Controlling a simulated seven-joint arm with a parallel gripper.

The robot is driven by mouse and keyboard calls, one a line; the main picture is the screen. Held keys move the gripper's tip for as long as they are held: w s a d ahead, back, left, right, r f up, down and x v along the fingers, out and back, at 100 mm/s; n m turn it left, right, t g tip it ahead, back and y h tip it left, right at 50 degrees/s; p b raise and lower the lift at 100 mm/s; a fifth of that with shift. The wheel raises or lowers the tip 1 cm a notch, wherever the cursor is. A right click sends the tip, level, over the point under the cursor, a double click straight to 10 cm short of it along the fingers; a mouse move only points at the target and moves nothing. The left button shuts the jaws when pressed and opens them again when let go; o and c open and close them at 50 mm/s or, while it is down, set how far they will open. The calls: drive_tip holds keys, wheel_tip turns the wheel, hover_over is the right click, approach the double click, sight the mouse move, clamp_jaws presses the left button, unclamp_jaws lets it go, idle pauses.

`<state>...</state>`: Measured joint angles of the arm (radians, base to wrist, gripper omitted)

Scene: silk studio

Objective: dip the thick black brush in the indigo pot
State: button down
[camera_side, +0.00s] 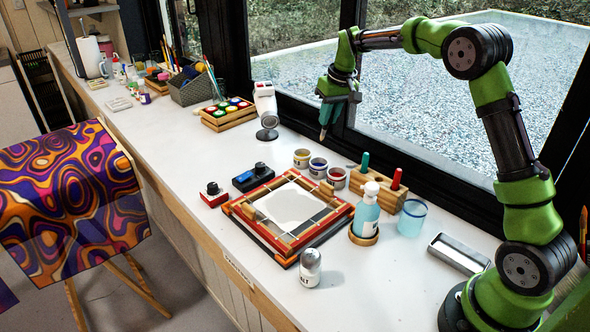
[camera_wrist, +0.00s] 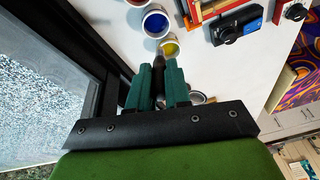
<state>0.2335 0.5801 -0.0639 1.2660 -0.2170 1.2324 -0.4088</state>
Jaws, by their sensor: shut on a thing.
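My gripper (camera_side: 328,104) is shut on the thick black brush (camera_side: 323,132) and holds it upright, tip down, in the air above the back of the table. In the wrist view the dark brush (camera_wrist: 158,62) shows between the teal fingers of my gripper (camera_wrist: 160,72). The indigo pot (camera_side: 318,168) is the middle one of three small open pots on the table. It also shows in the wrist view (camera_wrist: 155,23), beyond the brush tip. The brush tip is apart from the pot; the yellow pot (camera_wrist: 169,48) lies closer to it in the wrist view.
The red pot (camera_side: 337,178) stands right of the indigo one. A wooden block (camera_side: 370,187) with green and red handles, a blue bottle (camera_side: 366,215) and a framed screen (camera_side: 250,218) are close by. A white lamp-like device (camera_side: 265,108) stands left. The window frame borders the back.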

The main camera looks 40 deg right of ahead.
hover_over(326, 166)
drive_tip(key=shift+f, duration=5.45)
drive_tip(key=shift+r, duration=3.3)
